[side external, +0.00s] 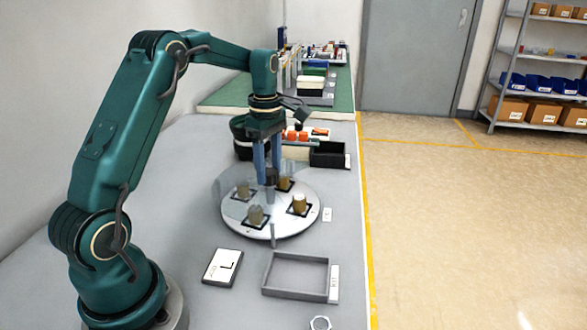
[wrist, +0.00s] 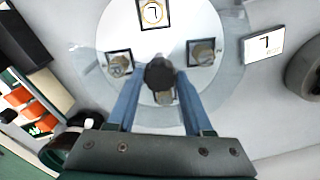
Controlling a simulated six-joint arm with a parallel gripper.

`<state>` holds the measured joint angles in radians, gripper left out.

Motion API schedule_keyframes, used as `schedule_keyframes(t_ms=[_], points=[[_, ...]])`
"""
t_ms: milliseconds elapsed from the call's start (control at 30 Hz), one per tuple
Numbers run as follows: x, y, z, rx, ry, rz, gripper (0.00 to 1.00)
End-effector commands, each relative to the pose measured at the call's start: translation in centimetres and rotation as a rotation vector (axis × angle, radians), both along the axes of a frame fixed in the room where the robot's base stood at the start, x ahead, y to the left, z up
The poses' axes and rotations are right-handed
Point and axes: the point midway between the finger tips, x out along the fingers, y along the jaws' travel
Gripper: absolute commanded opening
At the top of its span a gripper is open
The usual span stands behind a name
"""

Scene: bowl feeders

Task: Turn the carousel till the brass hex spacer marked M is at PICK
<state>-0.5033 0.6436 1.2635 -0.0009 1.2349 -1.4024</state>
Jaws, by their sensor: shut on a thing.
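The round white carousel (side external: 280,226) carries several brass spacers in black-framed square pockets. My gripper (side external: 269,178) is shut on the dark central knob (wrist: 160,72) of the carousel, fingers pointing down. One spacer (side external: 299,203) sits uncovered at the right, beside a small white label (side external: 327,214) too small to read. In the wrist view this spacer (wrist: 152,13) has a mark like an upside-down L. I cannot see an M.
A white card with an L (side external: 222,266) and an empty grey tray (side external: 297,275) lie near the carousel's front. Black bins (side external: 330,153) and a dark bowl (side external: 244,130) stand behind.

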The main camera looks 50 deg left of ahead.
Motion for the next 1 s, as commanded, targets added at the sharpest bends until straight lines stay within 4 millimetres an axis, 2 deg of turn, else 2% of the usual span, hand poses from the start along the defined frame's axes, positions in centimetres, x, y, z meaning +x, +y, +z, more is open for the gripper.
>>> schedule_keyframes(t_ms=[1000], points=[[-0.04,0.25,0.15,0.008,-0.004,0.509,0.00]])
